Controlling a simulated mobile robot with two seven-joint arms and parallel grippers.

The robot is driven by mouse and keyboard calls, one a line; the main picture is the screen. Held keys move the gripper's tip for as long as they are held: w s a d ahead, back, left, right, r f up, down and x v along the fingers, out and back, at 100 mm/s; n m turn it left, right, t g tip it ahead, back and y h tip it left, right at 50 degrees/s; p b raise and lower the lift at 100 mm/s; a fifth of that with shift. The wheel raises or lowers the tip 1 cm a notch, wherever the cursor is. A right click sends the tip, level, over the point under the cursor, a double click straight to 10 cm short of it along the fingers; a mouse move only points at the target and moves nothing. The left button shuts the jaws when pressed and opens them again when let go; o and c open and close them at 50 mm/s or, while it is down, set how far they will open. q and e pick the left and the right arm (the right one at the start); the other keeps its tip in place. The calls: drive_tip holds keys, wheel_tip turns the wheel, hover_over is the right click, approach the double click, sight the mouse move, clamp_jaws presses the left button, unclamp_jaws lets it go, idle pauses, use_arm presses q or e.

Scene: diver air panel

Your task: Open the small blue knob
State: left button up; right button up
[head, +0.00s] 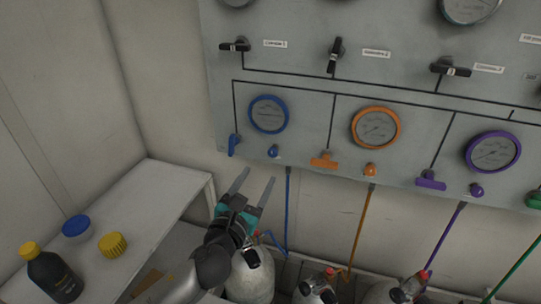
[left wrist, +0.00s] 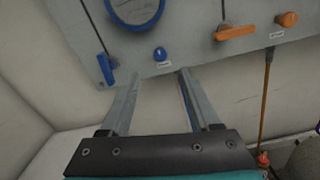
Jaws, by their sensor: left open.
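The small blue knob (head: 273,151) sits on the lower edge of the grey panel, below and right of the blue-rimmed gauge (head: 268,114). It also shows in the left wrist view (left wrist: 160,54), above and between my fingers. A blue lever handle (head: 233,144) is to its left, and shows in the left wrist view (left wrist: 106,69). My left gripper (head: 256,175) is open and empty, below the panel's lower edge, its fingertips pointing up toward the knob without touching it. My right gripper is out of view.
An orange lever (head: 324,160) and orange knob (head: 370,170) are to the right, then purple ones. A blue hose (head: 288,210) hangs close right of my gripper. Gas cylinders (head: 250,275) stand below. A white table (head: 150,195) with a dark bottle (head: 52,276) is at left.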

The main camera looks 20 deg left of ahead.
sight(272, 154)
use_arm(q)
drive_tip(key=w, duration=1)
drive_tip(key=shift+d+b, duration=0.2)
drive_tip(key=shift+b, duration=0.2)
clamp_jaws()
